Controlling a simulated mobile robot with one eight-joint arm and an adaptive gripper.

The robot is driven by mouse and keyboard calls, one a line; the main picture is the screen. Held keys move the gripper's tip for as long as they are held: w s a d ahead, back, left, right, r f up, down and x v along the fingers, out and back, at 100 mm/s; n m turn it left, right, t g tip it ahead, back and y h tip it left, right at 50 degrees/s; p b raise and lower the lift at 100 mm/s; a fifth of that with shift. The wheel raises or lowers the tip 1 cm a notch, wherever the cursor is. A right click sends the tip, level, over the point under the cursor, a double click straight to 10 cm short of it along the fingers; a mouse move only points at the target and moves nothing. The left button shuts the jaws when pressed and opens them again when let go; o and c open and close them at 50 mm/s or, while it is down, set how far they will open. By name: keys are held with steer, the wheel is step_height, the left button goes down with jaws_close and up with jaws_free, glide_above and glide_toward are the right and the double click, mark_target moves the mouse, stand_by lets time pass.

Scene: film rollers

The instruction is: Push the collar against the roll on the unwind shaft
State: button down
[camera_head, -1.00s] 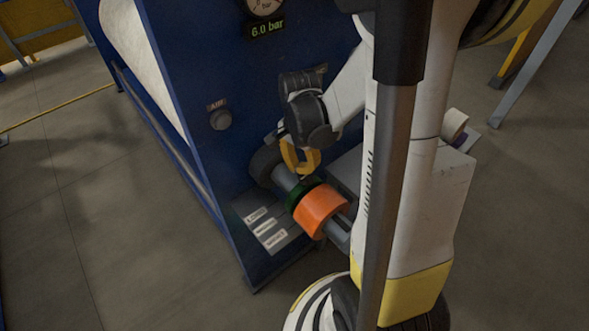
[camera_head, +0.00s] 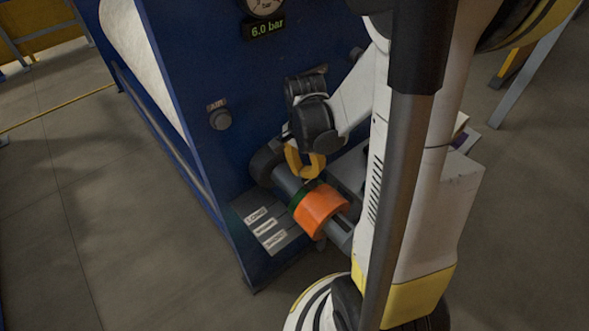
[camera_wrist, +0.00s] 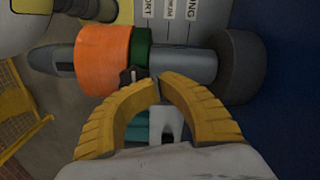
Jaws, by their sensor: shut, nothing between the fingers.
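The grey unwind shaft (camera_wrist: 189,66) sticks out from a dark grey cylinder (camera_wrist: 242,66) at the blue machine wall. A wide orange ring (camera_wrist: 103,59) and a narrow green ring (camera_wrist: 142,50) sit side by side, touching, around the shaft. They also show in the head view, orange (camera_head: 320,210) and green (camera_head: 300,196). I cannot tell for sure which is the collar and which the roll. Bare shaft lies between the green ring and the dark cylinder. My gripper (camera_wrist: 158,88) has its yellow fingertips together and empty, close to the green ring's inner side; contact is unclear.
A small dark knob (camera_wrist: 131,75) shows at the lower edge of the rings. The blue machine panel (camera_head: 200,90) carries a gauge reading 6.0 bar and a round AIR knob (camera_head: 220,117). A labelled plate (camera_head: 265,228) lies under the shaft. Free floor is at the left.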

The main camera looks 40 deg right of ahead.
steer(key=shift+w, duration=0.75)
step_height(320, 180, up, 9)
steer(key=p, duration=0.6)
steer(key=s+a+f+n+t+b, duration=0.2)
steer(key=a+n+b, duration=0.5)
steer(key=b, duration=0.4)
steer(key=s+a+f+n+t+b, duration=0.2)
steer(key=a+f+n+t+b, duration=0.3)
steer(key=b, duration=0.6)
steer(key=a+f+n, duration=0.1)
steer(key=a+n, duration=0.1)
steer(key=shift+s+a+f+n, duration=0.3)
steer(key=shift+a+f, duration=0.05)
steer(key=shift+a, duration=0.05)
